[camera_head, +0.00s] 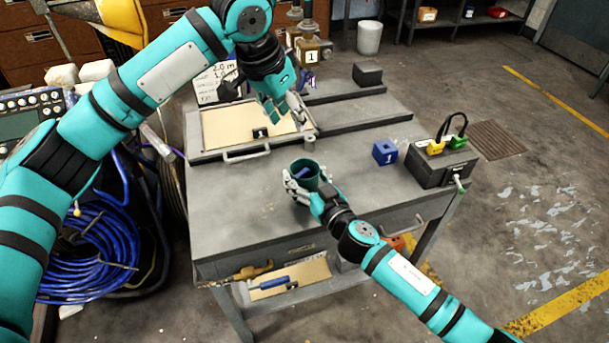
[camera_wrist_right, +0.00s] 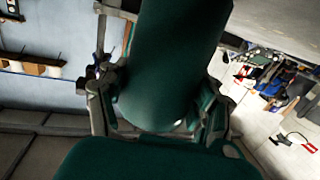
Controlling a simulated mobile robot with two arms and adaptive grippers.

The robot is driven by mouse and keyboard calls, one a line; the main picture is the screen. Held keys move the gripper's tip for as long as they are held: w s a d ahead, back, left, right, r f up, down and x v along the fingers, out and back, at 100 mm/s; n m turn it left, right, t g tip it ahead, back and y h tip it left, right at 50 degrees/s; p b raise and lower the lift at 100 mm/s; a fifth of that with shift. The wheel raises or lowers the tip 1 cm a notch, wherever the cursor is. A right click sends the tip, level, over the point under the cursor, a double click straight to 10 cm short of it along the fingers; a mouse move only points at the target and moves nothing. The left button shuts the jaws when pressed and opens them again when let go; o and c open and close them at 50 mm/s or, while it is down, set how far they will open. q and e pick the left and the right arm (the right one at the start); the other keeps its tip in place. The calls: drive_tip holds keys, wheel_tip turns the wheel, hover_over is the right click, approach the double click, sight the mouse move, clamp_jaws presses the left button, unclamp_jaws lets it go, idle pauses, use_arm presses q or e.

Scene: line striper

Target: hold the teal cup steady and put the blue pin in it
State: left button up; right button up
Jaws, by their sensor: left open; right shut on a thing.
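The teal cup (camera_head: 317,183) is upright above the grey workbench top, near its front. My right gripper (camera_head: 306,187) is shut around it, one finger on each side; I cannot tell if its base touches the bench. In the right wrist view the cup (camera_wrist_right: 172,70) fills the middle between the fingers (camera_wrist_right: 158,112). The blue pin (camera_head: 304,173) lies tilted inside the cup, its lower part hidden by the wall; it does not show in the wrist view. My left gripper (camera_head: 284,112) is open and empty, above and behind the cup, apart from it.
A blue block marked 1 (camera_head: 385,152) stands right of the cup. A shallow tan tray (camera_head: 225,124) lies behind. The bench top left of the cup is clear.

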drive_tip(key=o, duration=1.3)
drive_tip(key=shift+s, duration=0.1)
drive_tip(key=v, duration=1.2)
